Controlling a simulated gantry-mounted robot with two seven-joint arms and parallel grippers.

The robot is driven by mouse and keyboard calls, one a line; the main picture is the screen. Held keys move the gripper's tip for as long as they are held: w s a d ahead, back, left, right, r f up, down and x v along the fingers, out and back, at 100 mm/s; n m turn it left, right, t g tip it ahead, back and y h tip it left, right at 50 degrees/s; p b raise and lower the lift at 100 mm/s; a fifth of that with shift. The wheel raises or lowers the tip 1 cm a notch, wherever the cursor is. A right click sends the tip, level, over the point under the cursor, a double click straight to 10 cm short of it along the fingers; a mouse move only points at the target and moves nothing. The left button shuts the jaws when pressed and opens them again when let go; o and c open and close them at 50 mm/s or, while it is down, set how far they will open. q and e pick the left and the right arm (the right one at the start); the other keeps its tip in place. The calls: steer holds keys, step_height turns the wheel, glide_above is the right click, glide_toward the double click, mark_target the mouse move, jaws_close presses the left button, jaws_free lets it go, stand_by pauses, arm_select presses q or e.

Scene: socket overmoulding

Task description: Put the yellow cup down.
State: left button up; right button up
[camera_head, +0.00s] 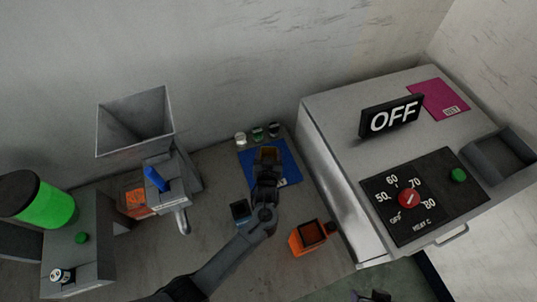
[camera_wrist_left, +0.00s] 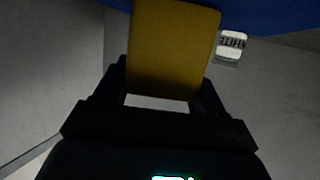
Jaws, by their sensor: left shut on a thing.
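The yellow cup (camera_wrist_left: 172,50) fills the upper middle of the left wrist view, between the fingers of my left gripper (camera_wrist_left: 160,100). In the head view my left gripper (camera_head: 267,165) is over the blue mat (camera_head: 289,165), and the cup (camera_head: 267,153) shows dark and brownish at its tip. I cannot tell whether the cup touches the mat. The blue mat also shows along the top of the left wrist view (camera_wrist_left: 270,17). A dark part at the bottom edge of the head view may be my right gripper (camera_head: 372,295); its jaws are unclear.
Small containers (camera_head: 257,133) stand behind the mat; one reads WHITE (camera_wrist_left: 231,44). A blue cup (camera_head: 240,211) and an orange box (camera_head: 307,236) stand nearer. The heater unit (camera_head: 330,170) is right, a hopper machine (camera_head: 136,122) left.

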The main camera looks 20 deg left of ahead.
arm_select(q)
steer(key=shift+f, duration=0.2)
steer(key=o, duration=1)
steer(key=shift+r, duration=0.15)
steer(key=shift+s+r, duration=0.1)
steer(key=p+v, duration=0.1)
steer(key=v, duration=1)
steer(key=shift+s+d+r+p, duration=0.15)
steer(key=shift+s+p, duration=0.2)
steer(key=shift+p, duration=0.05)
